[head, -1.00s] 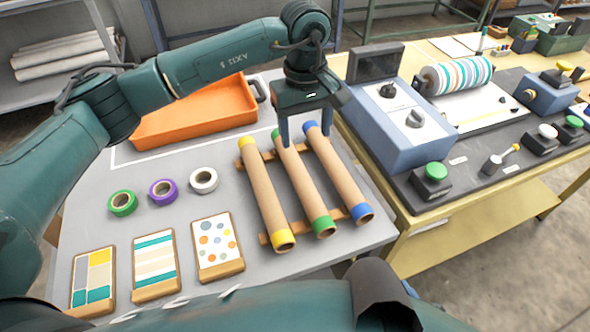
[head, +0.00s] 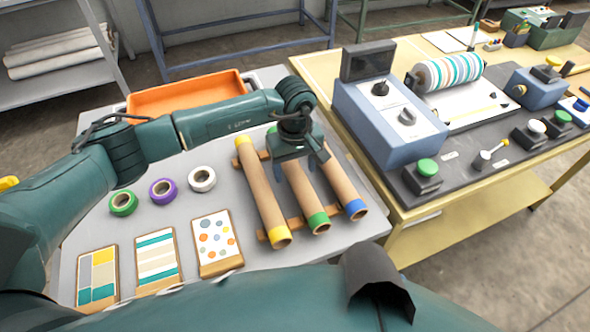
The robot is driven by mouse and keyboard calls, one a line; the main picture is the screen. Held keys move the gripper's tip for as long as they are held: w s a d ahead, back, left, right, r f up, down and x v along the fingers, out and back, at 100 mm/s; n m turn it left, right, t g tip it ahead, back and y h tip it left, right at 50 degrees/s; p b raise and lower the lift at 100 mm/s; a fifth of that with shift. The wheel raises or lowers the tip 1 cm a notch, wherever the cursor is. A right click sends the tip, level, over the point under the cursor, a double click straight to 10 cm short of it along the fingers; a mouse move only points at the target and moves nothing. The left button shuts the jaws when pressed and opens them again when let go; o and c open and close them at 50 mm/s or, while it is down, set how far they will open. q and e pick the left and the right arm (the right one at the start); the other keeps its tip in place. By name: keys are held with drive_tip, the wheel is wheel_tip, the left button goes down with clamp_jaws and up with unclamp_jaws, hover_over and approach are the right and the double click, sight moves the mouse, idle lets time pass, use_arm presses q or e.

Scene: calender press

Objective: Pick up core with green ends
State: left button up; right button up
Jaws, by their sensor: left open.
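The core with green ends (head: 305,198) is a brown cardboard tube, the middle one of three lying side by side on a wooden rack. Its near green end (head: 319,223) shows clearly; its upper part is mostly hidden under my gripper. My left gripper (head: 298,174) is open and points down over this core, with a finger toward either side of it. I cannot tell whether the fingers touch it. The core with yellow ends (head: 262,198) lies to its left and the core with blue ends (head: 341,182) to its right. My right gripper is not in view.
Green, purple and white tape rolls (head: 163,191) and several pattern cards (head: 157,258) lie left of the rack. An orange tray (head: 150,104) stands behind my left arm. A blue machine (head: 385,130) stands on the yellow bench at right.

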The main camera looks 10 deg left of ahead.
use_arm(q)
drive_tip(key=shift+f, duration=0.3)
drive_tip(key=shift+c, duration=0.4)
drive_tip(key=c, duration=1)
